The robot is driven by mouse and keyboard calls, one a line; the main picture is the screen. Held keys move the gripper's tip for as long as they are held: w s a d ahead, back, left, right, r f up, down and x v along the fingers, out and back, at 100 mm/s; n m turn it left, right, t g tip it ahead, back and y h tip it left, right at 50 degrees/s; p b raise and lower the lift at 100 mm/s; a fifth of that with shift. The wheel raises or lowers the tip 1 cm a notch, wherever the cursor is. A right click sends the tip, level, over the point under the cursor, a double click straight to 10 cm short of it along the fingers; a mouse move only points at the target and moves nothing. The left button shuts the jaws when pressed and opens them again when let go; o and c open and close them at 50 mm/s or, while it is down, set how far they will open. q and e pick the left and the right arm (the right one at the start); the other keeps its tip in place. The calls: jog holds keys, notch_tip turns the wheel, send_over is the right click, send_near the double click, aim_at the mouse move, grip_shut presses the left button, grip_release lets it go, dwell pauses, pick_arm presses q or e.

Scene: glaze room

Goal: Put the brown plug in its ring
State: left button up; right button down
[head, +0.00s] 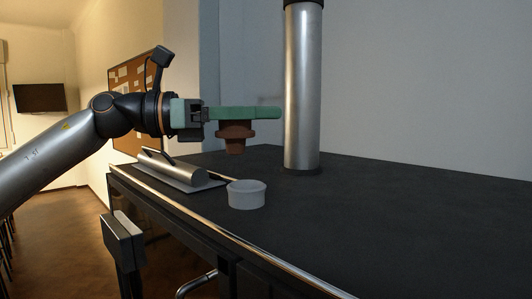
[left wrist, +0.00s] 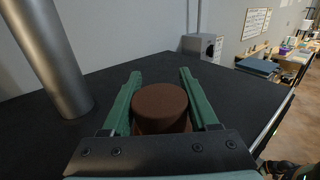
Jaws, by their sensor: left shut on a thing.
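The brown plug (head: 236,137) is held between the green fingers of my left gripper (head: 272,112), in the air above the dark table. In the left wrist view the plug's round top (left wrist: 160,104) shows between the two fingers (left wrist: 160,73). The plug looks upright, its narrower end down. A pale grey ring (head: 247,196) stands on the table, below the plug and slightly right of it in the head view, with a clear gap between them. The ring does not show in the left wrist view. My right gripper is in neither view.
A thick metal column (head: 303,90) rises from the dark table (head: 400,220) behind and right of the gripper. A metal cylinder on a flat plate (head: 178,172) lies left of the ring, near the table edge. The table's right side is clear.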

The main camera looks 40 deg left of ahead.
pick_arm(q)
jog(key=w+f, duration=0.1)
jog(key=w+a+f, duration=0.1)
jog(key=f, duration=0.1)
jog(key=w+f, duration=0.1)
jog(key=shift+w+a+f, duration=0.15)
jog(key=shift+w+f, duration=0.1)
jog(key=shift+f, duration=0.15)
jog(key=shift+w+f+b, duration=0.1)
jog(key=shift+f+b, duration=0.75)
jog(key=shift+f, duration=0.85)
jog(key=shift+f, duration=0.1)
jog(key=shift+f+b, duration=0.25)
jog(key=shift+b, duration=0.15)
jog(key=o, duration=1.4)
jog(key=shift+r, duration=0.1)
